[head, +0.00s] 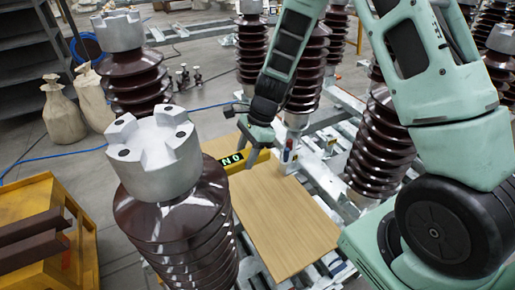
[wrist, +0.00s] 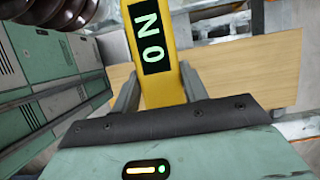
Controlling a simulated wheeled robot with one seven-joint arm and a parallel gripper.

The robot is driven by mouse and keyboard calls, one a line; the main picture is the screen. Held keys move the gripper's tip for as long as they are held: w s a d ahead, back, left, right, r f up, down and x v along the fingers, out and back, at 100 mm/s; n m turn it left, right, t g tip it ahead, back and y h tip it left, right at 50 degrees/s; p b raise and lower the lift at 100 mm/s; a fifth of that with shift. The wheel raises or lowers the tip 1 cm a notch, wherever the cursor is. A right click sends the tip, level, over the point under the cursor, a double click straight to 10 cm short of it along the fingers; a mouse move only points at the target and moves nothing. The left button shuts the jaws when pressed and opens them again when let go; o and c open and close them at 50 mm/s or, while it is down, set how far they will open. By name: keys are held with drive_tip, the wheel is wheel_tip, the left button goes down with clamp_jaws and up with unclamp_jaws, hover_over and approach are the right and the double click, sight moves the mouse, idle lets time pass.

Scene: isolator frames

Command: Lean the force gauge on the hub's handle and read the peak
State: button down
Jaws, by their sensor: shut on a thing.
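A yellow bar (head: 262,157) with a black plate and white letters N and O lies over the left end of a wooden board. It also shows in the wrist view (wrist: 183,88), running up from between the fingers. I cannot tell whether it is the hub's handle or part of another thing. My gripper (head: 257,147) is shut on this bar; its fingers flank it in the wrist view (wrist: 158,95). A small white device with blue and red parts (head: 289,153) stands just right of the gripper. I cannot make out a gauge display.
The wooden board (head: 285,225) is bare at its front. A brown ribbed insulator with a metal cap (head: 155,150) stands close on the left, others behind and right (head: 380,140). A yellow cart (head: 50,230) is at the lower left. Grey and green cabinets (wrist: 40,70) show in the wrist view.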

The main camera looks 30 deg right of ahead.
drive_tip(key=shift+w+a+r+p, duration=0.3)
drive_tip(key=shift+a+r+p, duration=0.05)
drive_tip(key=shift+r+p, duration=0.2)
drive_tip(key=shift+w+a+r+p, duration=0.3)
drive_tip(key=shift+a+r+p, duration=0.1)
drive_tip(key=shift+r, duration=0.15)
drive_tip(key=d+f+b+x, duration=0.1)
drive_tip(key=d+b+x, duration=0.2)
drive_tip(key=b+x, duration=0.8)
drive_tip(key=shift+b+x, duration=0.35)
drive_tip(key=shift+x, duration=2.15)
drive_tip(key=shift+a+f, duration=0.1)
drive_tip(key=shift+a, duration=0.8)
idle(0.4)
drive_tip(key=shift+d, duration=2.3)
